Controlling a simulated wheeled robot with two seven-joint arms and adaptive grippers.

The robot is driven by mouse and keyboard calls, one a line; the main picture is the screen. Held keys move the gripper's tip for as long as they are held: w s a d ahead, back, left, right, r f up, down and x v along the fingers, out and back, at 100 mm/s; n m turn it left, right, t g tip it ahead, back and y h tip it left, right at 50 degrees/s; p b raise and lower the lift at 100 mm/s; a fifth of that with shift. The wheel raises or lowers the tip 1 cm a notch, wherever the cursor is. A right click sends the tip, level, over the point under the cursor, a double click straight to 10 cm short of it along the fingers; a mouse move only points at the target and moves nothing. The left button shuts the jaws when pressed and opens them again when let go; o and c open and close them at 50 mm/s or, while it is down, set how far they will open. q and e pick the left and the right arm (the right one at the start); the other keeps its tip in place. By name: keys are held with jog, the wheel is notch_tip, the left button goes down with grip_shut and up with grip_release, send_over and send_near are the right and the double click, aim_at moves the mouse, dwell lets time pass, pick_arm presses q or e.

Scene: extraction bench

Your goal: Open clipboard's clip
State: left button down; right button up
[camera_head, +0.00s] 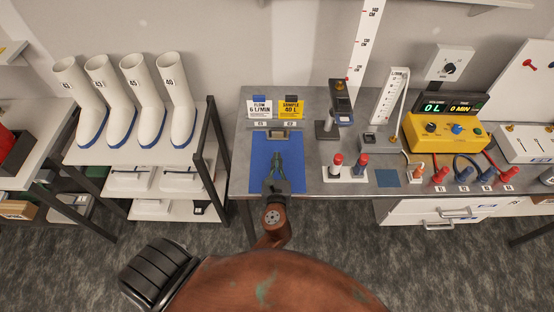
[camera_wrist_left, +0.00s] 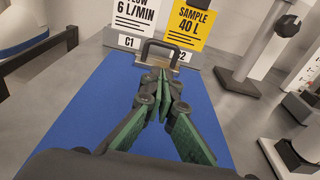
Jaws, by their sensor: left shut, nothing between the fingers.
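The clipboard (camera_head: 262,178) is a blue board lying flat at the left end of the grey bench. It also shows in the left wrist view (camera_wrist_left: 82,118). Its metal clip (camera_head: 278,134) is at the far edge, and its raised wire loop shows in the left wrist view (camera_wrist_left: 146,45). My left gripper (camera_head: 273,157) is over the board, its fingers pointing at the clip. In the left wrist view its green-padded fingers (camera_wrist_left: 161,76) are shut with nothing between them, their tips just in front of the loop. I cannot tell whether they touch it. My right gripper is not in view.
A white flow card (camera_head: 259,109) and a yellow sample card (camera_head: 291,109) stand behind the clip. White boots (camera_head: 143,100) stand on the left shelf.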

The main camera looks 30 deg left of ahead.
pick_arm(q)
jog(key=x, duration=0.6)
jog(key=shift+d, duration=0.15)
jog(key=w, duration=0.1)
jog(key=w+a, duration=0.1)
jog(key=w, duration=0.1)
jog(key=shift+a+r, duration=0.3)
jog(key=shift+a, duration=0.1)
jog(key=shift+w+a, duration=0.3)
jog(key=shift+w, duration=0.05)
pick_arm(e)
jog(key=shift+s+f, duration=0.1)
pick_arm(q)
jog(key=shift+r, duration=0.1)
